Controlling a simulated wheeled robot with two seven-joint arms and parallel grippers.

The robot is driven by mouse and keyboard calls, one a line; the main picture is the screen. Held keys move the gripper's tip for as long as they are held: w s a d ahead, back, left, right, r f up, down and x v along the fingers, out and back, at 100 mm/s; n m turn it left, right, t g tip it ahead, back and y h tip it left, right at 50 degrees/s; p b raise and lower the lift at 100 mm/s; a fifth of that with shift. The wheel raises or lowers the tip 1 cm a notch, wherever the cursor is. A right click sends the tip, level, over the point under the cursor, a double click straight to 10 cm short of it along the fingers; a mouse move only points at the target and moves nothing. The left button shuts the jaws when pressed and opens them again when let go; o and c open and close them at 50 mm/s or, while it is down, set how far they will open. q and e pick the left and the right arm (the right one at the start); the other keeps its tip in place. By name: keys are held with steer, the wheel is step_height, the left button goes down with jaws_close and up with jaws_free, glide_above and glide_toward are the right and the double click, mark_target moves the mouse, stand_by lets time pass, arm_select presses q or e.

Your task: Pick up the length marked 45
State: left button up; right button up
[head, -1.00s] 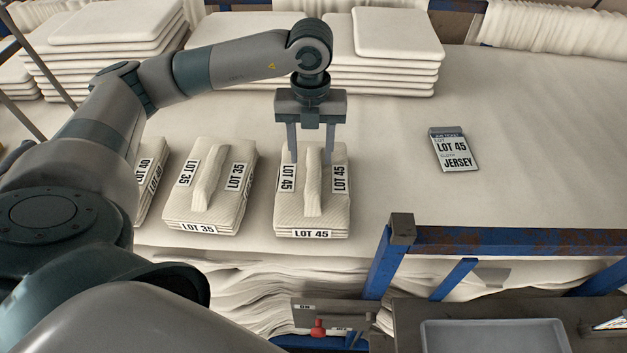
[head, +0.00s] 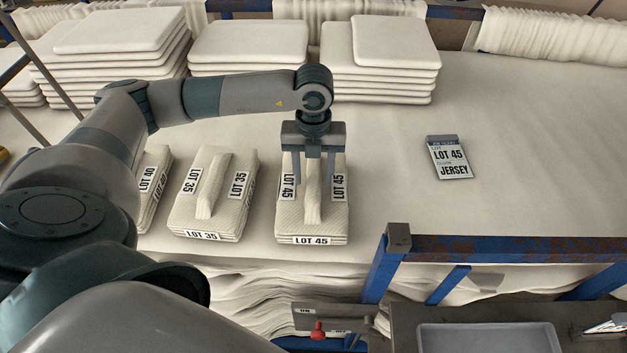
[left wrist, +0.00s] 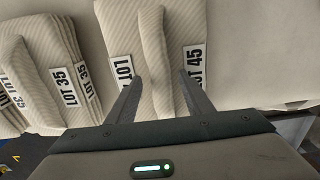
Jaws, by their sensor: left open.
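The length marked LOT 45 (head: 313,226) is a folded cream fabric block with a raised ridge along its top, lying on the cloth-covered table. My left gripper (head: 314,182) is open above it, pointing down, with one finger on each side of the ridge. In the left wrist view the fingers (left wrist: 162,78) straddle the ridge of the LOT 45 length (left wrist: 158,40), apart from it. How deep the fingertips reach is hard to tell. My right gripper is in neither view.
The LOT 35 length (head: 210,215) lies close on the left, with a LOT 40 length (head: 150,205) beyond it. A LOT 45 JERSEY ticket (head: 449,157) lies to the right on clear table. Fabric stacks (head: 380,75) stand behind. A blue rail (head: 500,246) is at front right.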

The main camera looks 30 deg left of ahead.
arm_select(q)
jaws_close()
steer(key=shift+r, duration=0.15)
steer(key=shift+r+b, duration=0.45)
steer(key=shift+r, duration=0.15)
step_height(320, 180, up, 9)
steer(key=b, duration=0.3)
steer(key=shift+f, duration=0.2)
